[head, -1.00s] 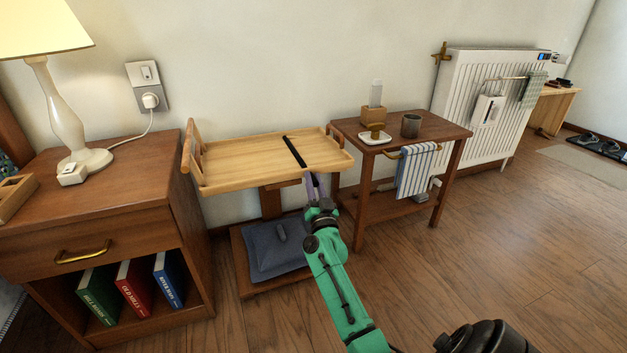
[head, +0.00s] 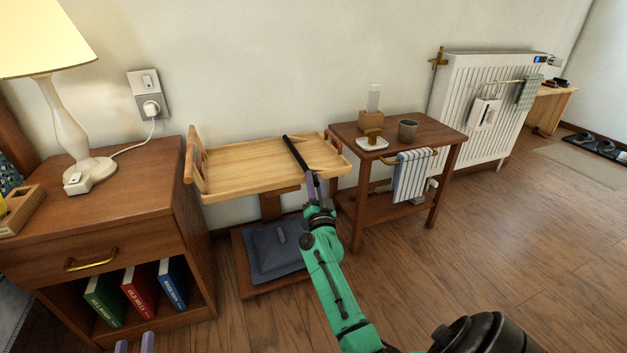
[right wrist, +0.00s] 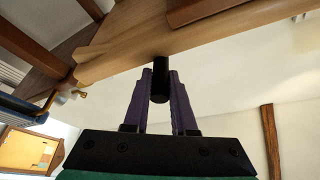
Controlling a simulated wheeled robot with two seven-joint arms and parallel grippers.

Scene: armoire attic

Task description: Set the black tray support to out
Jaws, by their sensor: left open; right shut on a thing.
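The black tray support (head: 296,153) is a dark bar that runs across the light wooden tray (head: 240,176) from its back edge to its front edge. My right gripper (head: 313,178) is at the bar's near end, by the tray's front rim. In the right wrist view, its purple fingers (right wrist: 160,78) are shut on the round black end of the support (right wrist: 159,88), below the wooden tray edge. My left gripper (head: 135,346) shows only as two purple fingertips at the bottom left edge; they are apart and empty.
A nightstand (head: 120,230) with a lamp (head: 75,135) stands left of the tray. A small side table (head: 440,132) with a cup (head: 407,130) and a striped towel (head: 412,176) stands close on the right. A blue cushion (head: 272,250) lies below the tray.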

